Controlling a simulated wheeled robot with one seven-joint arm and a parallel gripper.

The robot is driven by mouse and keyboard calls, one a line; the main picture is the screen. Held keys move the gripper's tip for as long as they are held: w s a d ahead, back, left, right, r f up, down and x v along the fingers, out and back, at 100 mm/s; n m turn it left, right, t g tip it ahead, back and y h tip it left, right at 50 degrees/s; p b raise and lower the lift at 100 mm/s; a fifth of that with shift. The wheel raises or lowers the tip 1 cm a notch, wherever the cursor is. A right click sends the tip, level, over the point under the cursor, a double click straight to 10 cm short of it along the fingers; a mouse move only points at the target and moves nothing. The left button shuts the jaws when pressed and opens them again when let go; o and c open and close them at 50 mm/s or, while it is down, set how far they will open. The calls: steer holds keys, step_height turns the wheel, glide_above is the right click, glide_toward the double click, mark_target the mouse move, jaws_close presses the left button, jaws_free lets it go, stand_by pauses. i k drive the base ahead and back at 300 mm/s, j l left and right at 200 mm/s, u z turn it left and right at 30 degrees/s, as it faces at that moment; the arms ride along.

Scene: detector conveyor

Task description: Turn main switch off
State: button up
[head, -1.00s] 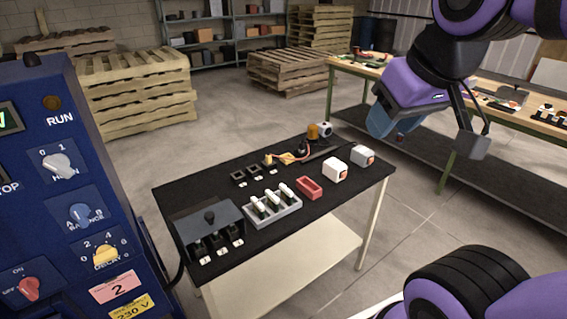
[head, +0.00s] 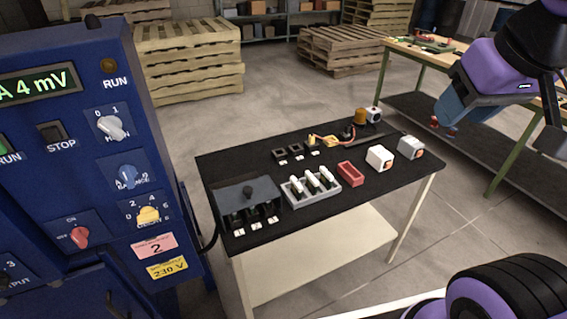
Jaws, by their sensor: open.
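The blue detector cabinet stands at the left. Its main switch (head: 110,127) is a pale rotary knob below the marks 0 and 1, with a partly covered label. I cannot tell surely which mark it points at. The cabinet's display (head: 38,84) is lit green and shows "A 4 mV". A red rotary switch (head: 80,237) marked ON and OFF sits lower on the panel. My gripper (head: 446,120) is at the upper right, open, far from the cabinet and touching nothing that I see. Its fingertips are small and hard to make out.
A balance knob (head: 127,177) and a yellow decay knob (head: 148,214) sit below the main switch. A black-topped table (head: 330,204) with fuses, boxes and a lever switch (head: 247,196) stands between the cabinet and my arm. Pallets (head: 190,65) and a workbench (head: 400,50) stand behind.

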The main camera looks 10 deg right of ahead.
mark_target(79, 235)
steer(key=u, duration=0.4)
steer(key=j+u, duration=0.1)
steer(key=u, duration=0.25)
steer(key=i+u, duration=0.1)
steer(key=u, duration=0.65)
steer(key=i+j, duration=0.05)
